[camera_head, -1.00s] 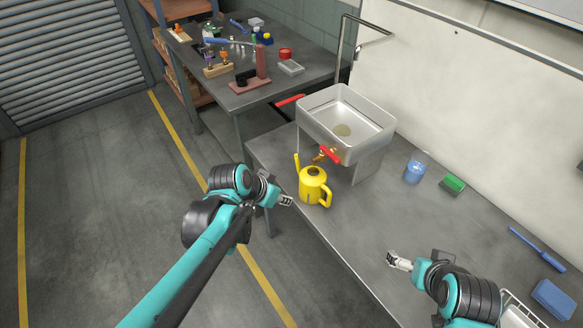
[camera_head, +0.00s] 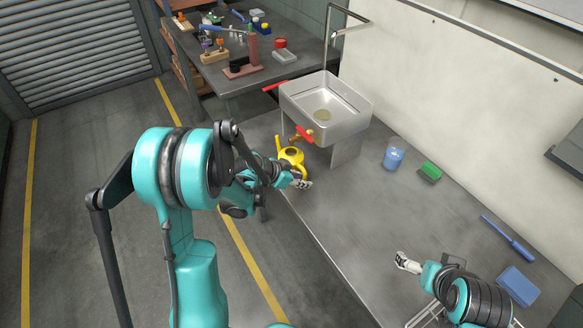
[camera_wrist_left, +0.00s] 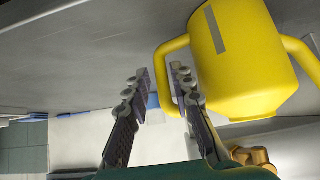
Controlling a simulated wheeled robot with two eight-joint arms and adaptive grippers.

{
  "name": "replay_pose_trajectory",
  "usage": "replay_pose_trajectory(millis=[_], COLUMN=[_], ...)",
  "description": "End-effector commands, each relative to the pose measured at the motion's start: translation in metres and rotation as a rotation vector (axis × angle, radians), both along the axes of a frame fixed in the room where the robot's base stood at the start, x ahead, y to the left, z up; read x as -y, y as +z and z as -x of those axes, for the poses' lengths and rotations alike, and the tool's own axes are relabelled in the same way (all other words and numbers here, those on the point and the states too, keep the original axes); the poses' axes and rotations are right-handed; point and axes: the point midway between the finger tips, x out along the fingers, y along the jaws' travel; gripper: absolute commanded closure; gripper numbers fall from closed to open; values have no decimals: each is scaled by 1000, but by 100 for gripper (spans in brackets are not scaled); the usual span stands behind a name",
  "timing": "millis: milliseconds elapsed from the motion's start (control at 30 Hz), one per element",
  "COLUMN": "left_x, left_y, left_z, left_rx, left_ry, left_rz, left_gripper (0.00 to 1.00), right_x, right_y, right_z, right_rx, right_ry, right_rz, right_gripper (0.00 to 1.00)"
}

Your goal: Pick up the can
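The can is a yellow watering can (camera_head: 291,155) standing upright on the grey table near its front edge, just in front of the sink. My left gripper (camera_head: 302,183) is beside it and partly hides its lower part in the head view. In the left wrist view the can (camera_wrist_left: 250,50) fills the upper right, and the open fingers of my left gripper (camera_wrist_left: 160,72) lie on either side of its handle, with visible gaps. My right gripper (camera_head: 402,260) is over the table at the lower right, away from the can; its finger opening is too small to judge.
A metal sink (camera_head: 325,110) with red-handled valves stands directly behind the can. A blue cup (camera_head: 393,158), green sponge (camera_head: 430,172), blue tool (camera_head: 508,238) and blue box (camera_head: 518,286) lie to the right. The table's middle is clear.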

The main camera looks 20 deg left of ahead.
Motion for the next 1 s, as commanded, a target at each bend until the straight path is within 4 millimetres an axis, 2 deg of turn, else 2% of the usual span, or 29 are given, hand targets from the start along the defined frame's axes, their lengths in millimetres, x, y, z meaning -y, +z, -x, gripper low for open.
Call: replay_pose_trajectory(millis=[167, 433, 700, 800, 1000], left_x=[4, 21, 23, 23, 23], left_y=[-8, -35, -36, -36, -36], left_z=[-6, -30, -33, -33, -33], left_rx=[1, 1, 0, 0, 1], left_ry=[0, -1, 1, 1, 0], left_rz=[-1, -1, -1, -1, -1], left_gripper=[77, 77, 77, 100, 100], right_x=[0, 0, 0, 0, 0], right_y=[-5, -24, -23, -23, -23], right_z=[0, 0, 0, 0, 0], right_rx=[0, 0, 0, 0, 0], right_ry=[0, 0, 0, 0, 0], right_rz=[0, 0, 0, 0, 0], right_gripper=[4, 4, 4, 4, 4])
